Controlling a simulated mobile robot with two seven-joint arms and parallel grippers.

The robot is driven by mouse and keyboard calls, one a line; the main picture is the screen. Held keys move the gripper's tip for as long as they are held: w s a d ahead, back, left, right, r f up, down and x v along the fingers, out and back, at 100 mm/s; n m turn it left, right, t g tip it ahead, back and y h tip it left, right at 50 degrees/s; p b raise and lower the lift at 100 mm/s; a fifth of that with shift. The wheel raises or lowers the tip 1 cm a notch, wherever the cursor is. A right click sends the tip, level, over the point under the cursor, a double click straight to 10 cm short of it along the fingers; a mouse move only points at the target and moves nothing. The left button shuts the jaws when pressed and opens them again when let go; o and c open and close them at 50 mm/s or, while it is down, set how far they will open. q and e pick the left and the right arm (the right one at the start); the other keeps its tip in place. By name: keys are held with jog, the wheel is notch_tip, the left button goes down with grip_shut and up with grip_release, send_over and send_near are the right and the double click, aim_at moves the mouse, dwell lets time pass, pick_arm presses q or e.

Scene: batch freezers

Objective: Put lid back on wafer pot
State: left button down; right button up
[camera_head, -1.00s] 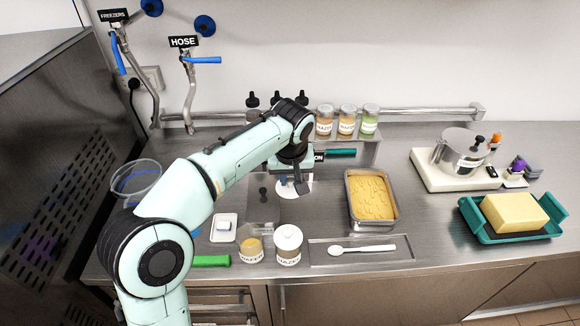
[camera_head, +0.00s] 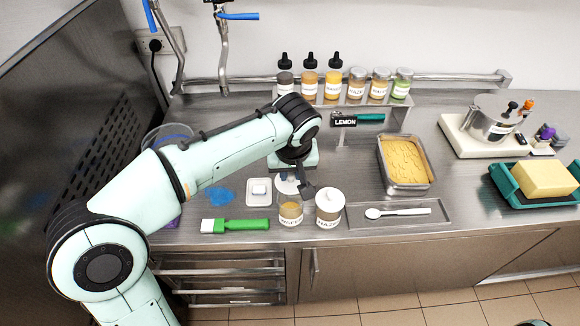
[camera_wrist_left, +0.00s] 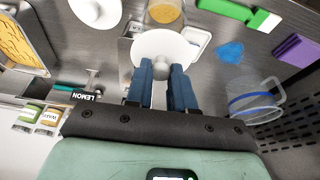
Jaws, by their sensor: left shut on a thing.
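The wafer pot (camera_head: 291,214) is a clear jar with tan contents, standing without a lid near the counter's front edge. It also shows at the top of the wrist view (camera_wrist_left: 165,14). My left gripper (camera_head: 298,187) is shut on the knob of a white round lid (camera_head: 285,186). In the wrist view the lid (camera_wrist_left: 160,46) is a white disc just beyond the fingertips (camera_wrist_left: 162,74), overlapping the near part of the pot's picture. In the head view the lid is just behind the pot, apart from its rim. My right gripper is not in view.
A lidded white-topped pot (camera_head: 328,208) stands close to the right of the wafer pot. A green-handled brush (camera_head: 240,225) and a small white dish (camera_head: 258,192) are to the left. A tray with a spoon (camera_head: 400,214) is to the right. A LEMON sign (camera_head: 345,122) stands behind.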

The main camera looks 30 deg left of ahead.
aim_at(291, 185)
pick_arm(q)
jog(key=shift+f+b, duration=1.95)
jog(key=shift+f, duration=1.1)
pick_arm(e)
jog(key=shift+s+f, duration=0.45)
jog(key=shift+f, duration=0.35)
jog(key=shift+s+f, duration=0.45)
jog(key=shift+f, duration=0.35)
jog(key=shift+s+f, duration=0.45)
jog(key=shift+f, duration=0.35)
pick_arm(q)
jog(key=shift+f, duration=0.15)
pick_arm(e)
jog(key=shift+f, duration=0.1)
pick_arm(q)
jog(key=shift+c, duration=2.1)
grip_release()
jog(key=shift+r+p, duration=1.3)
jog(key=shift+r, duration=0.7)
jog(key=shift+r+p, duration=0.95)
jog(key=shift+r, duration=0.6)
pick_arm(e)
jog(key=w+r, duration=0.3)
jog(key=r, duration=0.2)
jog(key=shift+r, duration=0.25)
